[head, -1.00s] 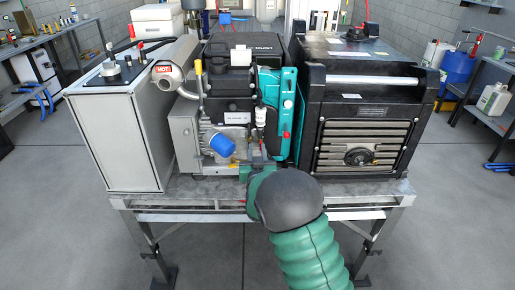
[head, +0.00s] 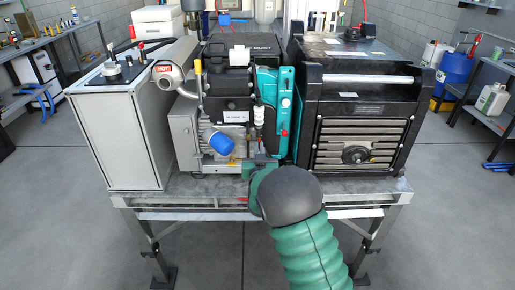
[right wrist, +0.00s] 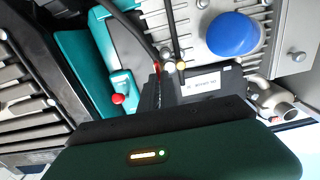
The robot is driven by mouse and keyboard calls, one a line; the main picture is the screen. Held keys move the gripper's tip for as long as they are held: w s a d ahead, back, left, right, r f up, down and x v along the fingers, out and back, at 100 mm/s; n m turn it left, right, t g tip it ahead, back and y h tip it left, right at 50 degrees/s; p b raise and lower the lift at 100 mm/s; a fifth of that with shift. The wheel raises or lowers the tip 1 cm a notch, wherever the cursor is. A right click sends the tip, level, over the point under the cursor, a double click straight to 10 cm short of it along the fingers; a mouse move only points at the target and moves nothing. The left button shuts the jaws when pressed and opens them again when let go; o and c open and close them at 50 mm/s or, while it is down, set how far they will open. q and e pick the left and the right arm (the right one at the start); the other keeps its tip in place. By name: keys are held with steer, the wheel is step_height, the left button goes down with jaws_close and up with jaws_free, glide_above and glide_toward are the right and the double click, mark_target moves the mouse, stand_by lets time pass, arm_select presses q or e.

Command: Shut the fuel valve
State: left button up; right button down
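The machine (head: 238,100) in the middle of the bench has a teal side panel (head: 274,100), which also shows in the right wrist view (right wrist: 80,62). A small red knob sits low on this panel (head: 285,133) and is clear in the right wrist view (right wrist: 118,99). I cannot tell whether this knob is the fuel valve. My right gripper (head: 258,165) is at the machine's lower front, left of and below the red knob. Its fingertips are mostly hidden, and I cannot tell whether they touch anything. My left gripper is not in view.
A blue round cap (head: 221,143) is left of my right gripper. A grey control box (head: 118,120) stands at the left, beside a pipe with a red HOT label (head: 167,75). A black unit (head: 357,115) stands close at the right. The metal bench edge (head: 165,199) runs in front.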

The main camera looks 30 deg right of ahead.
steer(key=m+b, duration=0.6)
steer(key=r+m+b, duration=0.1)
steer(key=m+b, duration=0.5)
steer(key=d+m+b, duration=0.1)
steer(key=m+b, duration=0.4)
steer(key=b, duration=0.1)
steer(key=shift+s+d+r+m+h, duration=0.1)
steer(key=shift+r+m+h, duration=0.05)
steer(key=shift+m+h, duration=0.2)
steer(key=shift+b, duration=0.3)
steer(key=c, duration=1.6)
jaws_free()
steer(key=shift+f, duration=0.2)
steer(key=shift+a, duration=0.2)
